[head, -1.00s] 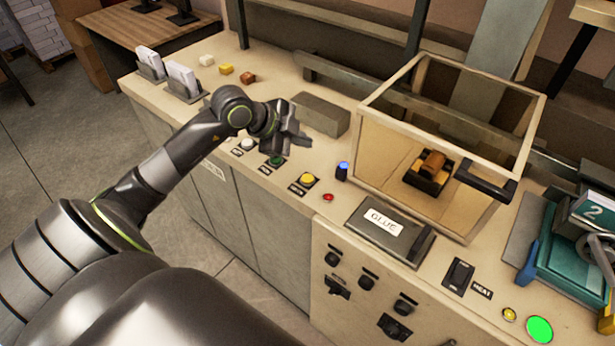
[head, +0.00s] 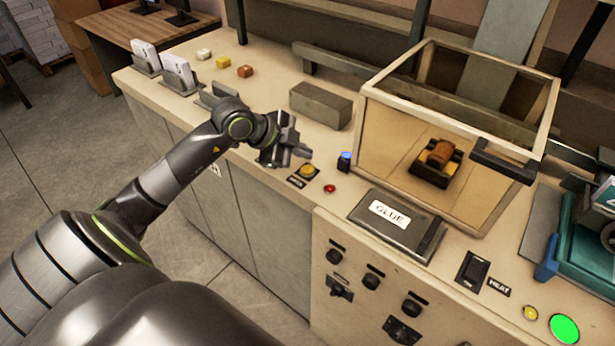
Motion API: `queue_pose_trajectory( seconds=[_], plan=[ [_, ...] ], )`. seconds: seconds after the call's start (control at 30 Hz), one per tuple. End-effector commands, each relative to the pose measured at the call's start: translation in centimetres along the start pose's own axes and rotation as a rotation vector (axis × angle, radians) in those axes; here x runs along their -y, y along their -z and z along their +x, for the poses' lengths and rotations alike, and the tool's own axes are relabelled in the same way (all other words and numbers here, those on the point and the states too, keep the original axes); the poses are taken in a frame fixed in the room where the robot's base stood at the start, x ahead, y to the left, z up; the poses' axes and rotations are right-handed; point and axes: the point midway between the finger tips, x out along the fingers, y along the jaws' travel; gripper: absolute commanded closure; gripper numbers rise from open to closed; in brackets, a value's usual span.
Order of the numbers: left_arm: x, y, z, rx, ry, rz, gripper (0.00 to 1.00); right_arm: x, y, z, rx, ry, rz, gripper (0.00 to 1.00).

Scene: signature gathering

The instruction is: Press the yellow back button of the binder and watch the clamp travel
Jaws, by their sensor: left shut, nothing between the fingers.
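My left gripper (head: 303,151) is shut and empty. Its fingertips are just behind and above the yellow button in the picture; I cannot tell whether they touch anything. A smaller yellow button (head: 530,313) sits at the lower right, beside a lit green button (head: 564,328). I cannot make out which part is the clamp. My right gripper is not in view.
A small red button (head: 330,188) and a blue-topped knob (head: 345,160) stand right of the yellow button. A grey block (head: 321,105) lies behind. A clear-walled box (head: 387,143), the GLUE lid (head: 410,236) and a teal machine (head: 575,245) fill the right side.

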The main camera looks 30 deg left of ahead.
Motion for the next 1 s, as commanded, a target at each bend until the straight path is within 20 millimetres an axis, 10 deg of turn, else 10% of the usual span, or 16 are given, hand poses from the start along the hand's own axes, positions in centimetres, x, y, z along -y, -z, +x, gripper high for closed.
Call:
queue_pose_trajectory(
  seconds=[1.0],
  plan=[
    [-0.89, -0.90, 1.22, 0.000, 0.000, -0.001, 1.00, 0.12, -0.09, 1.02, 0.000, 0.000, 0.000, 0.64]
  ],
)
